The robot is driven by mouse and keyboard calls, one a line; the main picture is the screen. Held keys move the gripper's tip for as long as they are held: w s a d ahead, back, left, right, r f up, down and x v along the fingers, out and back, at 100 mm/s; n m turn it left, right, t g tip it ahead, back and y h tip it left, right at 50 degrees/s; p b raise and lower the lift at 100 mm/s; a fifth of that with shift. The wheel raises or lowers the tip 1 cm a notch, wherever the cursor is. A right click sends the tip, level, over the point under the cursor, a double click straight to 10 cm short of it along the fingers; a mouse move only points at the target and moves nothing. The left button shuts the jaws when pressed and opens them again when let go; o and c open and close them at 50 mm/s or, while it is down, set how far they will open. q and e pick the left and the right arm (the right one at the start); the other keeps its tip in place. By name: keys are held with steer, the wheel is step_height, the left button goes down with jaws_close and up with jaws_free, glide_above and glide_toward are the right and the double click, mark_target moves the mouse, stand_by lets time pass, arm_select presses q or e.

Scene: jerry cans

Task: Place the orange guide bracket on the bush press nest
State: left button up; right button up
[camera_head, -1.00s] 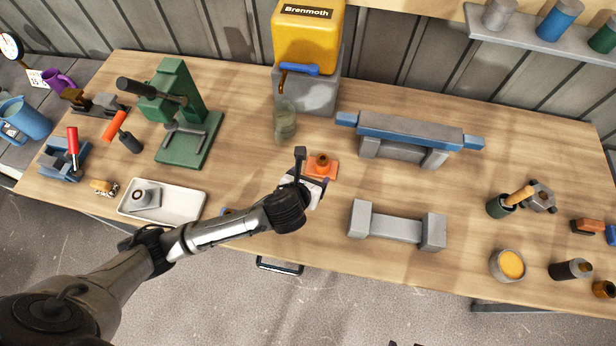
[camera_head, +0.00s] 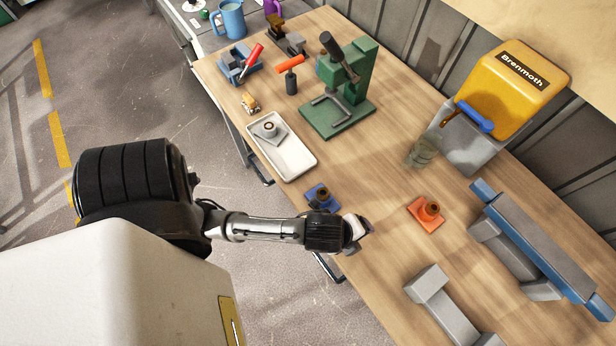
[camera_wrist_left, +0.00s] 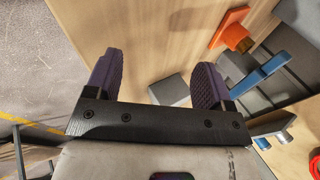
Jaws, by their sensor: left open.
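The orange guide bracket (camera_head: 426,213) lies on the table with its brown round bush upward. It also shows at the top right of the left wrist view (camera_wrist_left: 232,30). My left gripper (camera_head: 362,231) is left of the bracket and apart from it, by the table's front edge. In the wrist view its two dark fingers (camera_wrist_left: 155,80) are spread with nothing gripped between them. The green bush press (camera_head: 359,80) stands farther back; a grey U-shaped piece, seemingly the nest (camera_head: 330,109), lies on its base with no bracket on it. My right gripper is out of view.
A blue bracket (camera_head: 323,197) sits beside my left arm near the front edge. A white tray (camera_head: 290,160) holds a grey part. A glass jar (camera_head: 424,150) and yellow-topped dispenser (camera_head: 512,85) stand behind. Grey stands (camera_head: 440,305) are at right. Bare table lies between bracket and press.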

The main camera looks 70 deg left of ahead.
arm_select(q)
steer(key=shift+o, duration=0.5)
steer(key=s+a+f+n+g, duration=0.1)
steer(key=s+a+n+g, duration=0.2)
steer(key=s+n, duration=0.8)
steer(key=n, duration=0.2)
steer(key=shift+s+a+f+n, duration=0.2)
steer(key=shift+a+f+n, duration=0.05)
steer(key=shift+a+n, duration=0.15)
steer(key=shift+s+a+n, duration=0.1)
steer(key=shift+s+n, duration=0.15)
steer(key=shift+n, duration=0.05)
steer(key=shift+w, duration=0.1)
